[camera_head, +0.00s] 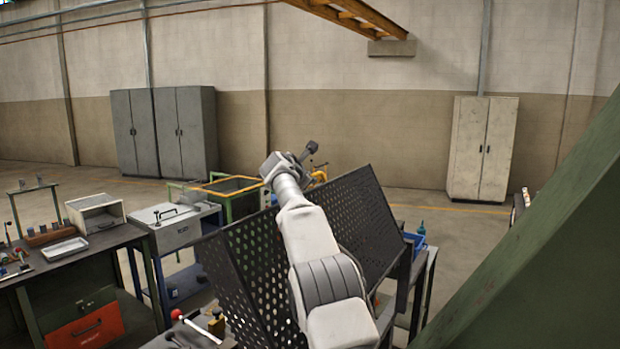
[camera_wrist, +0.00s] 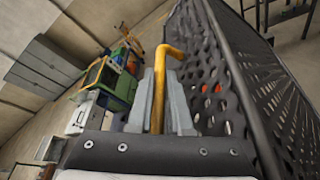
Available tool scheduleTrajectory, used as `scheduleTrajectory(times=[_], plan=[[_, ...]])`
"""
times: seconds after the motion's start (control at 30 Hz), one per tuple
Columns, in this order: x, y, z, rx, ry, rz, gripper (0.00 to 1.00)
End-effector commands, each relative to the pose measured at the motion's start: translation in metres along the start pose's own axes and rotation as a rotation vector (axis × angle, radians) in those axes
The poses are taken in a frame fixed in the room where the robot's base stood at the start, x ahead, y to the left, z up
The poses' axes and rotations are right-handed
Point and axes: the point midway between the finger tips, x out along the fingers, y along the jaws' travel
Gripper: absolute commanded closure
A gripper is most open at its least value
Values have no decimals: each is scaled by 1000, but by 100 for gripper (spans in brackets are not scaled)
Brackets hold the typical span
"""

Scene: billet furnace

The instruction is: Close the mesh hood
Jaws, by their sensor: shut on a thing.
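The mesh hood (camera_head: 362,222) is a dark perforated sheet-metal cover standing in front of me, with panels on both sides of my arm. Its left panel leans outward, and my arm hides the middle. In the wrist view the hood's mesh (camera_wrist: 275,92) fills the right side. My gripper (camera_wrist: 162,98) is shut on a bent yellow handle (camera_wrist: 158,75), whose bar stands between the two grey fingers. The handle's top bends right toward the mesh. In the head view my wrist is above the hood's upper edge, and my fingers are hidden.
A workbench (camera_head: 75,258) with a tray and tools stands at left, beside a grey lidded box (camera_head: 172,228). A red-knobbed lever (camera_head: 190,325) is near the front. A green beam (camera_head: 550,240) blocks the right. Grey cabinets (camera_head: 165,132) and a pale cabinet (camera_head: 482,148) line the wall.

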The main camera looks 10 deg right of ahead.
Motion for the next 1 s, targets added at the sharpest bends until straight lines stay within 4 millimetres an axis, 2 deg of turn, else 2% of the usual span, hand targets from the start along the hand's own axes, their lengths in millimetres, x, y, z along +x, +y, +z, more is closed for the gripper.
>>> scheduleTrajectory(times=[0.03, 0.07, 0.2, 0.23, 0.67, 0.87, 1.0], plan=[[-1, 1, -1, 2, 2, 3, 100], [-1, 1, -1, 2, 2, 3, 81], [-1, 1, 0, 1, 2, 2, 56], [0, 1, -1, 1, 2, 2, 53], [-4, -1, -3, 0, 3, 0, 53], [-24, -2, -6, 1, 4, 2, 53], [-44, 0, -5, 2, 5, 4, 53]])
